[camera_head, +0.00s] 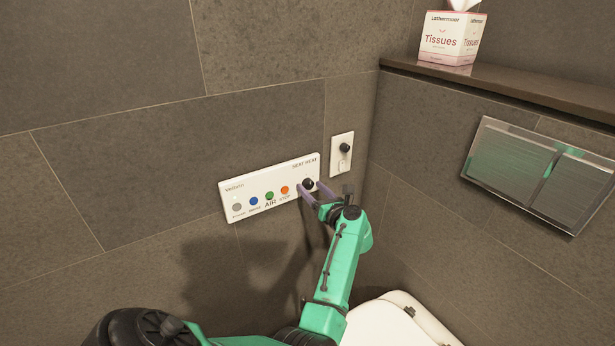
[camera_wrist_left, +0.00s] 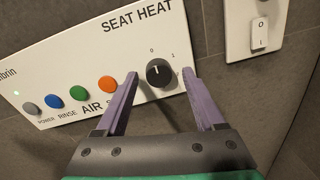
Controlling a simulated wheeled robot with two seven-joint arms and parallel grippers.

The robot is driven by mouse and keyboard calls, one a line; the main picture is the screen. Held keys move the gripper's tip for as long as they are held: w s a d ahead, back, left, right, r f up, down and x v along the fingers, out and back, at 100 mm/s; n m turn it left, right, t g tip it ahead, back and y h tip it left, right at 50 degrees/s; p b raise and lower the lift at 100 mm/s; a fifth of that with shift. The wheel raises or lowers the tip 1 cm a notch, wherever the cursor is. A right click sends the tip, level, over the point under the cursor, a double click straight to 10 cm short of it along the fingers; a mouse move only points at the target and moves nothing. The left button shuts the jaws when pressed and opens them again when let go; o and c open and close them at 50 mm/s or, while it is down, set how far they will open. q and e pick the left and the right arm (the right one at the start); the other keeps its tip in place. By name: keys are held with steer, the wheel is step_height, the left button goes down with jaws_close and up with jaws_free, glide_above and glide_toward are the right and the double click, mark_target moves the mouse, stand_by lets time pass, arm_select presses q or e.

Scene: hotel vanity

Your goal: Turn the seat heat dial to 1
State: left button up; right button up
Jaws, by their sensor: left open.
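A white control panel (camera_head: 262,188) labelled SEAT HEAT is mounted on the tiled wall; it also shows in the wrist view (camera_wrist_left: 60,75). The black round seat heat dial (camera_head: 308,184) is at its right end. In the wrist view the dial (camera_wrist_left: 160,74) has a white pointer mark aimed up towards the 0; the 1 is printed to the right of the 0. My left gripper (camera_head: 311,187) is open, its two purple fingers on either side of the dial. In the wrist view a gap shows between the fingers (camera_wrist_left: 160,72) and the dial. My right gripper is not in view.
Grey, blue, green and orange buttons (camera_head: 285,190) line the panel left of the dial. A flush plate (camera_head: 540,173), shelf (camera_head: 500,88), tissue box (camera_head: 452,40) and white toilet (camera_head: 385,325) are at right.

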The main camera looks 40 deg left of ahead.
arm_select(q)
steer(key=shift+w+a, duration=0.1)
steer(key=shift+a, duration=0.1)
steer(key=shift+d+r, duration=0.2)
steer(key=shift+d, duration=0.05)
steer(key=shift+s+d, duration=0.1)
steer(key=shift+s, duration=0.1)
steer(key=c, duration=0.5)
jaws_close()
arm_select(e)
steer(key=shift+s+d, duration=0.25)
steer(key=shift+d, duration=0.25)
